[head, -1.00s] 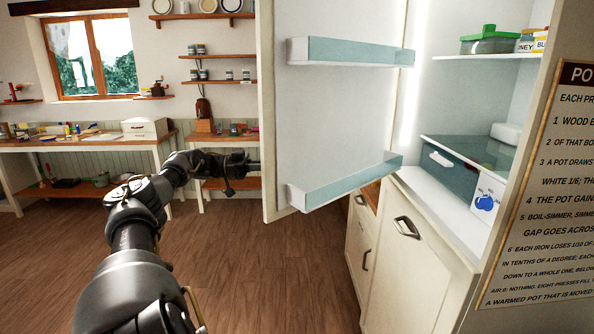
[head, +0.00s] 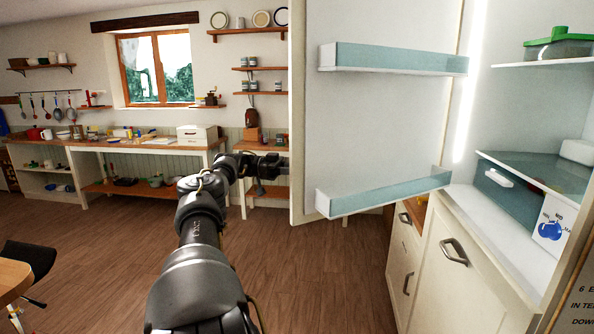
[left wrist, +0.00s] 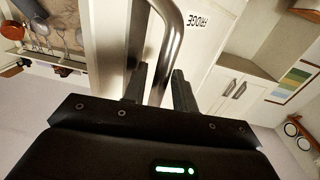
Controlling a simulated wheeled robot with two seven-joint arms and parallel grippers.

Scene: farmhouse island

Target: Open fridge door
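The fridge door (head: 385,120) stands wide open in the head view, its inner face with two clear shelves turned toward me. The fridge interior (head: 540,110) shows at right, with a green-lidded box, a shelf and a drawer. My left gripper (head: 284,166) is at the door's free edge, its fingertips hidden behind it. In the left wrist view, the curved metal handle (left wrist: 170,40) runs between the two fingers of my left gripper (left wrist: 160,88), which sit close on either side of it. A "FRIDGE" label is on the door's outer face. My right gripper is out of view.
A cream lower cabinet (head: 445,265) with metal pulls stands below the fridge space. Workbenches (head: 150,146) line the back wall under the window. A table edge (head: 12,278) and a dark stool (head: 30,262) are at lower left. The wooden floor between is clear.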

